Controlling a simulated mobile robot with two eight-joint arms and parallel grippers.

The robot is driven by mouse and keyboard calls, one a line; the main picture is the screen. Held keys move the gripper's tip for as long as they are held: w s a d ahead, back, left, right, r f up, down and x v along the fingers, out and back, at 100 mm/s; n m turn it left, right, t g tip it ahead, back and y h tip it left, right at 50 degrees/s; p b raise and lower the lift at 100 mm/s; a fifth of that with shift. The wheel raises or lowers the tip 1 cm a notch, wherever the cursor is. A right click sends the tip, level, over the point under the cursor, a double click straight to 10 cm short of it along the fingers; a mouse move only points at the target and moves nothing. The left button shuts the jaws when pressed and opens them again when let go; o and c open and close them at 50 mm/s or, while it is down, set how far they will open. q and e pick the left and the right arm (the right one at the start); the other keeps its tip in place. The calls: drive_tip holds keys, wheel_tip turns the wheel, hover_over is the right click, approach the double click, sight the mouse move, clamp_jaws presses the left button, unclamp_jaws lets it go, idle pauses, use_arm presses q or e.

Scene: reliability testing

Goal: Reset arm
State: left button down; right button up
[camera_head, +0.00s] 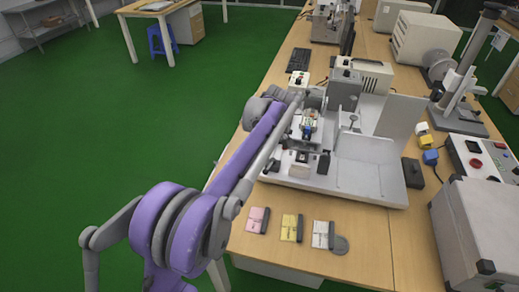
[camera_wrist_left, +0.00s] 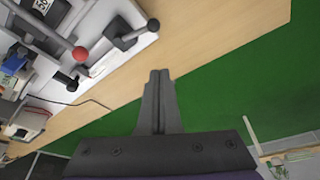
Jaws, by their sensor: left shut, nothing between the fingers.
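My left arm (camera_head: 245,148), purple and grey, reaches from the lower left up to the table's left edge beside the white test machine. Its fingers cannot be made out in the head view. In the left wrist view my left gripper (camera_wrist_left: 160,74) has its two dark fingers together with nothing between them. They appear over the table edge and green floor, apart from the machine. My right gripper is in neither view.
The white machine (camera_head: 375,165) stands on the wooden table (camera_head: 300,260). Its red knob (camera_wrist_left: 80,53) and black lever (camera_wrist_left: 135,35) show in the left wrist view. Pink (camera_head: 257,219), yellow (camera_head: 291,227) and white (camera_head: 322,233) packs lie in front. Green floor (camera_head: 90,130) at left is open.

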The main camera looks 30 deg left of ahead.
use_arm(q)
drive_tip(key=s+d+r+m+t+h+p, duration=0.1)
drive_tip(key=s+d+m, duration=0.3)
drive_tip(key=s, duration=0.4)
drive_tip(key=s+d+r+m+t+h+p, duration=0.1)
drive_tip(key=s+d+r+m, duration=0.2)
drive_tip(key=s, duration=0.4)
drive_tip(key=s+d+f+m+t, duration=0.1)
drive_tip(key=s+d+f+m, duration=0.2)
drive_tip(key=s, duration=0.4)
drive_tip(key=s+d+f+m+t+h, duration=0.1)
drive_tip(key=s+d+f+m, duration=0.2)
drive_tip(key=s, duration=0.5)
drive_tip(key=shift+d+f+m+p, duration=0.35)
drive_tip(key=shift+f+m+p, duration=0.1)
drive_tip(key=shift+f+m, duration=0.3)
